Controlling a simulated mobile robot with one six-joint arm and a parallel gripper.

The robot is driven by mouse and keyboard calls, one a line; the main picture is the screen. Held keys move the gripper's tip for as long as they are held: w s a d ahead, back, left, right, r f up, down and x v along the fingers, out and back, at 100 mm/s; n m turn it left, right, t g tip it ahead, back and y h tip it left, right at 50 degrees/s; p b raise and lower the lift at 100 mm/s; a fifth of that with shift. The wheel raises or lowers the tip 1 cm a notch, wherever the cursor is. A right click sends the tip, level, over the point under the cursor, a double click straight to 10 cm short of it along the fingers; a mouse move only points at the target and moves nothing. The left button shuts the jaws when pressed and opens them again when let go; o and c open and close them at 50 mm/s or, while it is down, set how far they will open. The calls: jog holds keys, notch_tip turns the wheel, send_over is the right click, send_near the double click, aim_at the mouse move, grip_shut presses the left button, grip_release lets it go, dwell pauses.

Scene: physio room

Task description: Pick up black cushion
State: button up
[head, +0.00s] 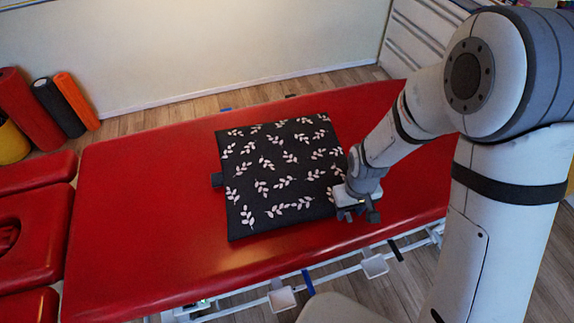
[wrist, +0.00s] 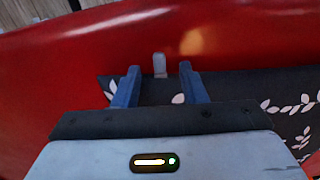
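The black cushion (head: 280,170) with pale leaf sprigs lies flat on the red treatment table. A small dark tab sticks out from its left edge in the head view. My gripper (head: 358,212) is at the cushion's right edge, near its front corner, and hides part of that edge. In the wrist view my gripper (wrist: 159,76) is open, its two blue fingers apart. Part of the cushion (wrist: 255,90) shows between and beside the fingers. A small grey tab (wrist: 159,64) shows between the fingertips at the cushion's edge. I cannot tell whether the fingers touch the cushion.
The red treatment table (head: 130,215) is bare around the cushion. Red padded sections (head: 25,240) adjoin at the left. Red, black, orange and yellow rolls (head: 60,105) stand by the wall. White drawers (head: 420,35) are at the back right.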

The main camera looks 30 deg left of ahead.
jog(key=shift+f, duration=0.85)
grip_shut()
